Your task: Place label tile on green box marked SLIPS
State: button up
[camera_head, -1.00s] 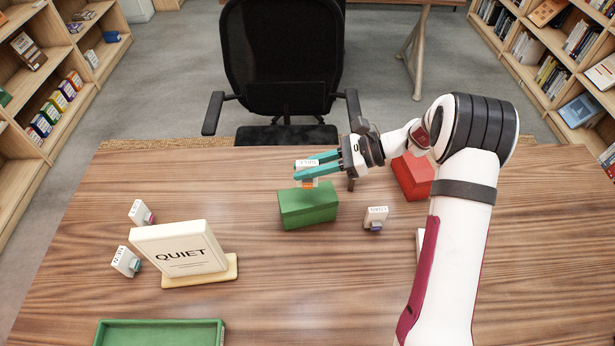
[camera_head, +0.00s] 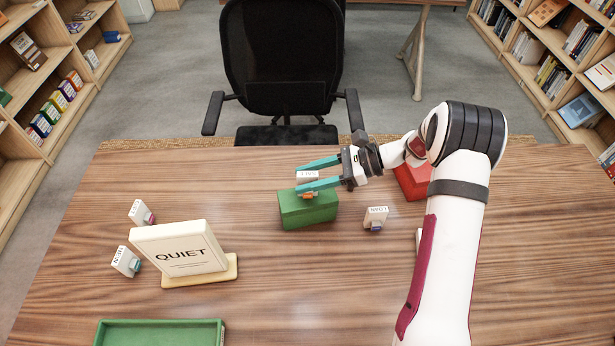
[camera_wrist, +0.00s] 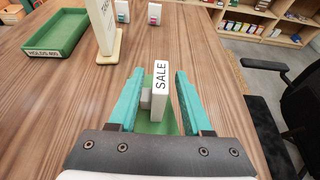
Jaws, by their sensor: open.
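A small white label tile (camera_head: 307,176) stands on top of the green box (camera_head: 308,211). In the wrist view the tile (camera_wrist: 160,90) reads SALE, and part of the green box (camera_wrist: 158,125) shows below it. My gripper (camera_head: 300,177) is open, with its teal fingers on either side of the tile. The wrist view shows a gap between the tile and each finger of my gripper (camera_wrist: 160,72). No SLIPS marking is visible on the green box.
A red box (camera_head: 412,180) is partly behind my arm. A white tile (camera_head: 376,214) stands right of the green box. A QUIET sign (camera_head: 180,249) and two tiles are at left; a green tray (camera_head: 160,323) is at the front.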

jog(key=v, duration=1.2)
jog(key=s+a+r+n+g+h, duration=0.1)
jog(key=s+a+r+n+h, duration=0.3)
jog(key=s, duration=0.5)
jog(key=s+a+r+n+g+h, duration=0.1)
jog(key=s+a+r+n+h, duration=0.3)
jog(key=s, duration=0.4)
jog(key=s+d+f+n+t+h, duration=0.1)
jog(key=s+d+f+n+h, duration=0.1)
jog(key=s, duration=1.1)
jog(key=n+h, duration=0.1)
jog(key=n, duration=0.1)
jog(key=shift+n+t+h, duration=0.3)
jog(key=shift+t+h, duration=0.1)
